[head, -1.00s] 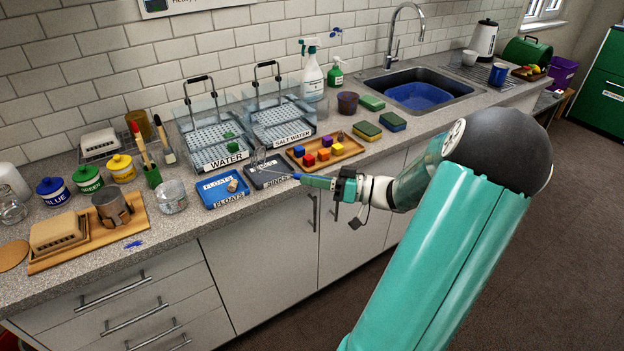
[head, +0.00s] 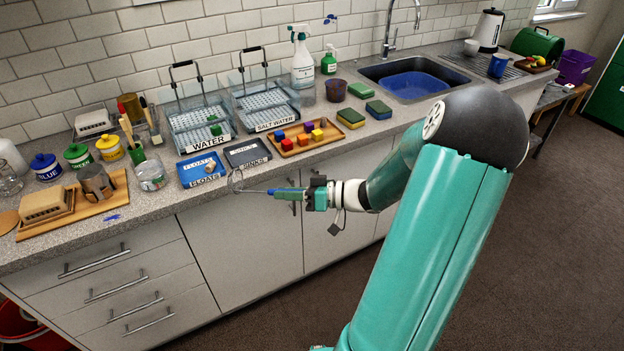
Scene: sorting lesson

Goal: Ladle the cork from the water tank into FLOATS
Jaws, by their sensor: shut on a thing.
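My gripper (head: 307,199) is shut on the blue-green handle of a ladle (head: 286,193), in front of the counter's front edge. The ladle's thin shaft points left, and its small bowl (head: 236,183) looks empty, near the counter edge below the trays. A small tan piece that looks like the cork (head: 210,167) lies in the blue FLOATS tray (head: 190,176). The clear WATER tank (head: 178,138) stands behind that tray, with a perforated rack and a green object (head: 216,130) in it.
The dark SINKS tray (head: 248,153) is right of FLOATS. The SALT WATER tank (head: 285,114) and a wooden tray of coloured cubes (head: 330,137) are farther right. A glass bowl (head: 152,179) and paint jars (head: 78,157) stand left. Floor space in front is clear.

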